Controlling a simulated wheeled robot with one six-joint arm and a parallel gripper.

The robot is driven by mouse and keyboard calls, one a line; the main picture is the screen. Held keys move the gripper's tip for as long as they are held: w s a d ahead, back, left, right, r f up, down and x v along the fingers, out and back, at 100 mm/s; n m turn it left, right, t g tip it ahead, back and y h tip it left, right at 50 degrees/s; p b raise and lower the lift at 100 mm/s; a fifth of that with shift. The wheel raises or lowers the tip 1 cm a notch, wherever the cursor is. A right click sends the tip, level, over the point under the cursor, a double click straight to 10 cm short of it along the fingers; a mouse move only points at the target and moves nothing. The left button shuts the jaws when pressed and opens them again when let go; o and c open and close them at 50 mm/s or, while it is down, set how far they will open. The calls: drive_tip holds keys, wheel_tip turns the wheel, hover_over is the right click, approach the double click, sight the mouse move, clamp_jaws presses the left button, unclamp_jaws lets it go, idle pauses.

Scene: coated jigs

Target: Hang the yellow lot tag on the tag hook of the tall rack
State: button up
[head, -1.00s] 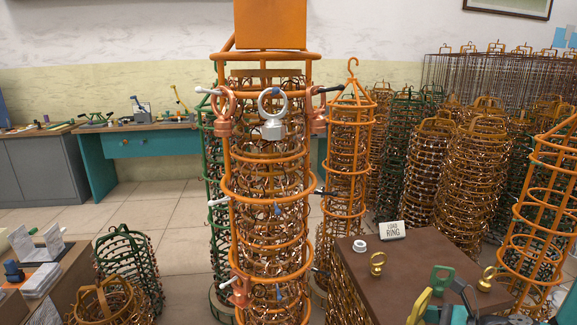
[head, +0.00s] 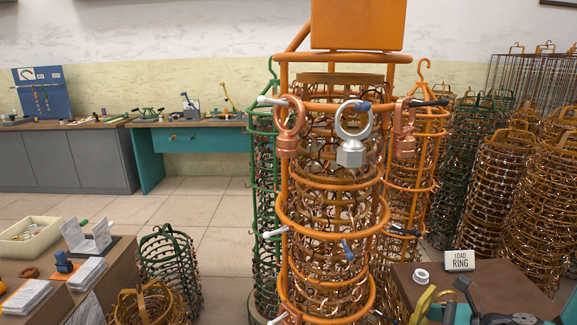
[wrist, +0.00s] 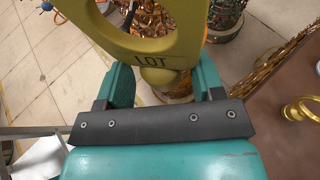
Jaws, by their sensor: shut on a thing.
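The yellow lot tag (wrist: 150,38), lettered LOT, is held between the teal fingers of my gripper (wrist: 162,78) in the wrist view, and its upper part runs out of frame. In the head view the tag (head: 424,302) shows at the bottom right, beside my dark gripper (head: 462,308), cut by the lower edge. The tall orange rack (head: 284,190) stands upright to the left of the tag, apart from it. Its pegs have white, blue and black tips. Copper eye pieces (head: 289,128) and a silver one (head: 351,150) hang on the upper pegs. I cannot tell which is the tag hook.
A side table (head: 60,285) with papers and low baskets are at lower left. Open floor (head: 215,215) lies left of the rack.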

wheel_tip(320, 180, up, 32)
drive_tip(key=p, duration=2.9)
drive_tip(key=shift+f+p, duration=0.2)
drive_tip(key=shift+p, duration=0.2)
drive_tip(key=shift+w+f, duration=0.1)
